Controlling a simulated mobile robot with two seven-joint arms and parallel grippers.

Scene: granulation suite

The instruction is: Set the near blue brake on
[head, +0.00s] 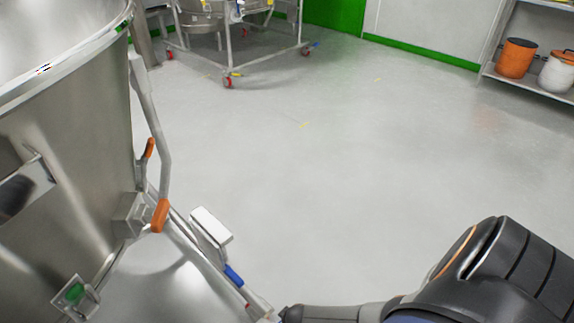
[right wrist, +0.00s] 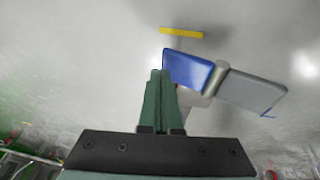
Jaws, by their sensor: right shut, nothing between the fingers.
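The near blue brake (head: 234,274) is a small blue lever low on the frame of the steel vessel (head: 75,150) at the left of the head view. In the right wrist view the blue brake (right wrist: 188,69) is a flat blue pedal joined to a grey part (right wrist: 250,90). My right gripper (right wrist: 158,75) is shut and empty, its green fingertips right beside the pedal's left edge. I cannot tell whether they touch it. In the head view my right arm comes in at the lower right; its fingertips are not clearly visible. My left gripper is out of view.
A white block (head: 211,230) and orange handles (head: 160,215) sit on the vessel's frame near the brake. A wheeled cart (head: 230,60) with red casters stands at the back. A shelf (head: 530,85) holds an orange bin. The middle floor is clear.

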